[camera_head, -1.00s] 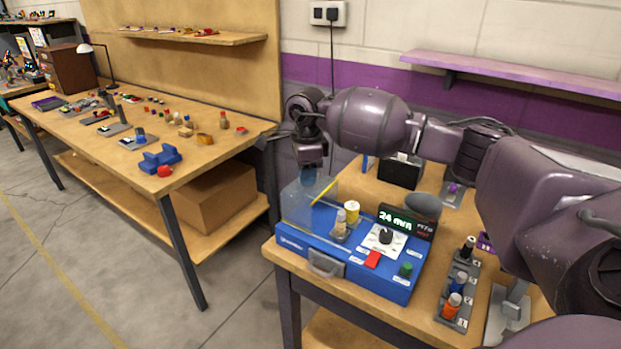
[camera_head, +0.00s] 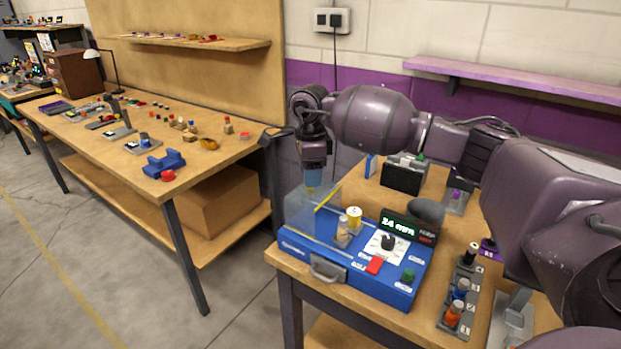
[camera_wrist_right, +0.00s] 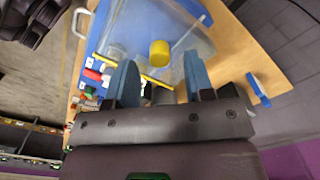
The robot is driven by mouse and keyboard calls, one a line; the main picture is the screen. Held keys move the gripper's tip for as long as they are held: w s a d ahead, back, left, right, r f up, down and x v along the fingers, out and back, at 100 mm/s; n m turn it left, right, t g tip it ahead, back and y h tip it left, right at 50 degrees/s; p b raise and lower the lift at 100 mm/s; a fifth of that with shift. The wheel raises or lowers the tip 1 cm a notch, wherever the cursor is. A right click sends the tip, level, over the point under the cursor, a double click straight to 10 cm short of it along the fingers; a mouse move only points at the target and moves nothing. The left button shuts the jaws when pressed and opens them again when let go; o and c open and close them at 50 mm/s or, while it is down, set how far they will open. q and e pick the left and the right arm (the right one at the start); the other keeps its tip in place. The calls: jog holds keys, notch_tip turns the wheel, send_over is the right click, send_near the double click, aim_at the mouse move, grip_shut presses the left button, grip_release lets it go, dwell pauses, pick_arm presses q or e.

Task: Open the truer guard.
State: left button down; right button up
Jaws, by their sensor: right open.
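The truer (camera_head: 345,272) is a blue machine on the near bench, with a dial, a red button and a lit "24 mm" display. Its clear guard (camera_head: 299,213) covers the left part and has a yellow bar (camera_head: 327,198) along one edge. My right gripper (camera_head: 313,187) is just above the guard. In the right wrist view, the blue fingers of the gripper (camera_wrist_right: 161,62) are apart, with nothing held. The yellow bar (camera_wrist_right: 150,80) runs close to the left finger there; I cannot tell whether they touch. The clear guard (camera_wrist_right: 195,40) lies beyond the fingers. My left gripper is out of view.
A grey rack (camera_head: 461,292) of capped pieces is at the right. Another workbench (camera_head: 100,140) stands left.

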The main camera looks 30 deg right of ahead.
notch_tip(320, 180, up, 9)
dwell(0.3)
jog(key=shift+f, duration=0.1)
dwell(0.4)
